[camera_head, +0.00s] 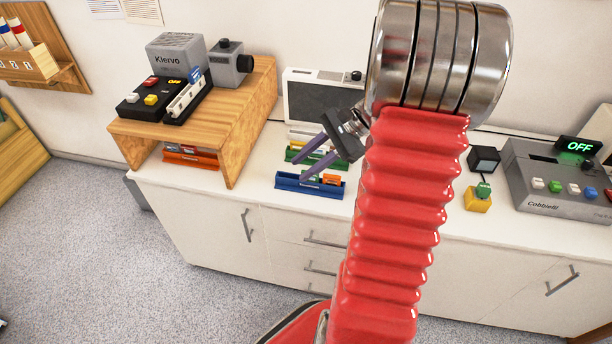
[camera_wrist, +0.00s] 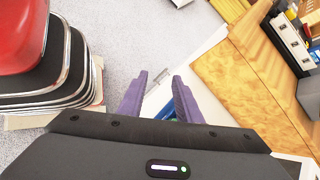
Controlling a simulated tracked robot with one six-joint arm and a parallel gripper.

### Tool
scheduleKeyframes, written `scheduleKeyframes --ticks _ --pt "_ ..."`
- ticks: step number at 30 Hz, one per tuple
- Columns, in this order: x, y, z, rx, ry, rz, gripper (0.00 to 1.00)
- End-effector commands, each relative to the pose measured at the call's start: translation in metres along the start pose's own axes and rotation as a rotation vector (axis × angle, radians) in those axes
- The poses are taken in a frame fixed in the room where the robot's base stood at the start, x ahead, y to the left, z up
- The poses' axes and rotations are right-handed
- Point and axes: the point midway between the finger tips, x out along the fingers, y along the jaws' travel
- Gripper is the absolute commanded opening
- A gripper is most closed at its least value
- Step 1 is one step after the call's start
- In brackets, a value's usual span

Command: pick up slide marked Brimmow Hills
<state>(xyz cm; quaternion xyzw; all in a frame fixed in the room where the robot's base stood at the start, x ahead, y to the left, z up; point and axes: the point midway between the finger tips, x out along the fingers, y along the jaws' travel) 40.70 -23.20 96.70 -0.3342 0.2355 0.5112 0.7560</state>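No slide can be read as Brimmow Hills; the labels are too small. Small slides stand in a blue tray (camera_head: 290,184) on the white counter, including an orange one (camera_head: 331,179) and a green one. A green tray (camera_head: 296,157) with slides sits behind it. An orange tray (camera_head: 182,158) with slides lies under the wooden stand. My gripper (camera_head: 304,160) is over the counter by the blue and green trays, with its two purple fingers apart and nothing seen between them.
A screen (camera_head: 300,98) stands behind my gripper. A grey Cobblefil box (camera_head: 540,180) sits at right.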

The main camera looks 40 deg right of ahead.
Motion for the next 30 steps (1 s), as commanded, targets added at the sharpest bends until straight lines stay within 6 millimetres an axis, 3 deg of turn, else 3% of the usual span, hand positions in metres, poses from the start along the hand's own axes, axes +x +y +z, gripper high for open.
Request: scheduleKeyframes --ticks 1,12,16,21,30 --pt "-0.004 0.000 -0.017 0.058 -0.025 -0.029 0.31" --pt "-0.038 0.005 -0.123 0.423 -0.214 -0.262 0.31" --pt "-0.050 0.012 -0.154 0.517 -0.271 -0.335 0.31" --pt "-0.057 0.018 -0.174 0.577 -0.309 -0.384 0.31" --pt "-0.058 0.018 -0.175 0.581 -0.313 -0.389 0.31"
